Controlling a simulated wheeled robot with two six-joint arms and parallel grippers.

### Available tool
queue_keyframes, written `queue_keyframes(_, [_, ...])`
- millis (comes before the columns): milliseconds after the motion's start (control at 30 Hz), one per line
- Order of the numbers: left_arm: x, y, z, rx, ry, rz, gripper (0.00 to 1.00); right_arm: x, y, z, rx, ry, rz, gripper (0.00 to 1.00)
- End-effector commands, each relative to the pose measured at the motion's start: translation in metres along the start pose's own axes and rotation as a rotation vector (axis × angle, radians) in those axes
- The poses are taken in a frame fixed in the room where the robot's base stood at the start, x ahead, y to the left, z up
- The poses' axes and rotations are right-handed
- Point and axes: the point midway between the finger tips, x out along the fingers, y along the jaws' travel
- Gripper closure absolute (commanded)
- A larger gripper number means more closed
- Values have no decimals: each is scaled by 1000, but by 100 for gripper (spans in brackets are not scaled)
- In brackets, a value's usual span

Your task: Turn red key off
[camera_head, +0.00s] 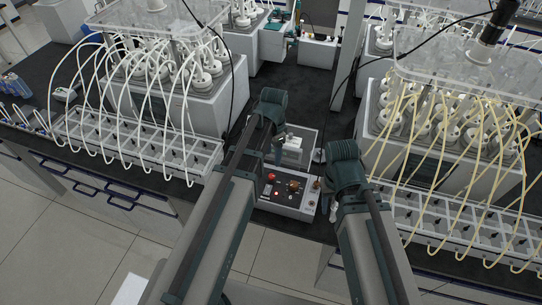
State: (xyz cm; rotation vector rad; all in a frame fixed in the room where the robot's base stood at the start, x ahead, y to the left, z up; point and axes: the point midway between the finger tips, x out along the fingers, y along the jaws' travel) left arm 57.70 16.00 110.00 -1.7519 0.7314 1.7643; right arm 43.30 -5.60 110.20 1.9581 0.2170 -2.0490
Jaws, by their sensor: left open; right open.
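A light grey control box (287,208) with a dark panel stands on the black bench between my arms. On its panel are a red round knob (271,177), a small glowing red spot (277,193) and a brownish part (294,186). They are too small to tell which is the red key or how it is turned. My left gripper (280,152) is above and behind the box, open and apart from the panel. My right gripper (328,201) is at the box's right side, open, mostly hidden below its wrist. I cannot tell if it touches the box.
A grey device (298,145) stands behind the control box. Racks of bottles with white tubes (160,90) stand left, and racks with yellow tubes (450,130) stand right. Clear trays (135,145) line the bench front. A strip of black bench behind the devices is free.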

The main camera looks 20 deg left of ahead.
Motion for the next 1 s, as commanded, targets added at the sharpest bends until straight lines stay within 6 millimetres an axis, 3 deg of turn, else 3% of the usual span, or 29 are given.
queue_keyframes(100, [-6,-11,0,27,6,1,39,-6,1,1,1,0,0,50])
queue_keyframes(467, [3,-11,1,32,7,1,39,3,0,0,0,0,0,50])
queue_keyframes(1000, [71,-11,0,31,6,1,39,70,-6,-4,-13,0,3,50])
